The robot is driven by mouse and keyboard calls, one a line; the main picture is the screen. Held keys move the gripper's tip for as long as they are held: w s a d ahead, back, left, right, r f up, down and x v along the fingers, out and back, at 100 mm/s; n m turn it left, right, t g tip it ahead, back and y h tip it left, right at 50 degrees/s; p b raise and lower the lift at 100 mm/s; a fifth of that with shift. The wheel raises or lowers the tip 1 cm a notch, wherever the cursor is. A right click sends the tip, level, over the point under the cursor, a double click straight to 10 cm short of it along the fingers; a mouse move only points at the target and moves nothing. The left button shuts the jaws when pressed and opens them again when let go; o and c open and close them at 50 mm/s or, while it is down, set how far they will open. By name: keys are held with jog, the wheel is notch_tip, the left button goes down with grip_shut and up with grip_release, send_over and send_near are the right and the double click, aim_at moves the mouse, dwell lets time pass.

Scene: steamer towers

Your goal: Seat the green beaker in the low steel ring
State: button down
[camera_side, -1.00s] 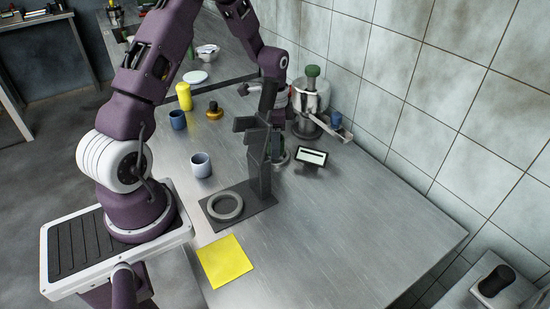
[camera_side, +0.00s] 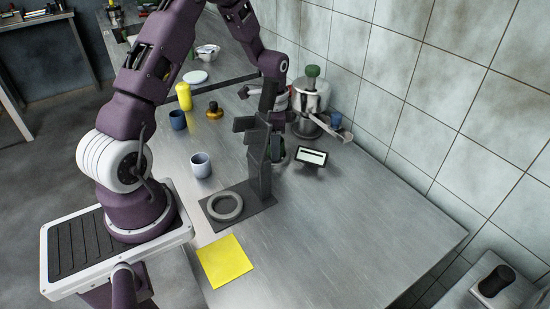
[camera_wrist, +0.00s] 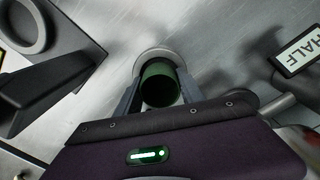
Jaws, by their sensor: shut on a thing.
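The green beaker (camera_wrist: 160,88) is between the two fingers of my gripper (camera_wrist: 160,92) in the wrist view, with its dark open mouth towards the camera. My gripper is shut on it. A pale round rim shows just beyond the beaker; I cannot tell whether the two touch. In the side view my gripper (camera_side: 277,134) is behind the dark upright stand, which mostly hides the beaker. The low steel ring (camera_side: 211,209) lies empty on a dark base plate, nearer the camera. It also shows at the upper left in the wrist view (camera_wrist: 41,42).
The dark upright stand (camera_side: 260,178) rises between my gripper and the ring. A pale blue cup (camera_side: 201,167) stands left of it. A small display (camera_side: 312,156) and a steel pot (camera_side: 312,100) are to the right. A yellow sheet (camera_side: 224,262) lies in front. The right front counter is clear.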

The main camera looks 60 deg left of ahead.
jog(key=shift+f, duration=0.15)
dwell(0.3)
jog(key=shift+r, duration=0.6)
jog(key=shift+f, duration=0.55)
dwell(1.1)
jog(key=shift+r, duration=0.55)
jog(key=shift+f, duration=0.65)
dwell(1.2)
jog(key=c, duration=0.7)
grip_release()
jog(key=shift+o, duration=0.3)
jog(key=shift+d, duration=0.1)
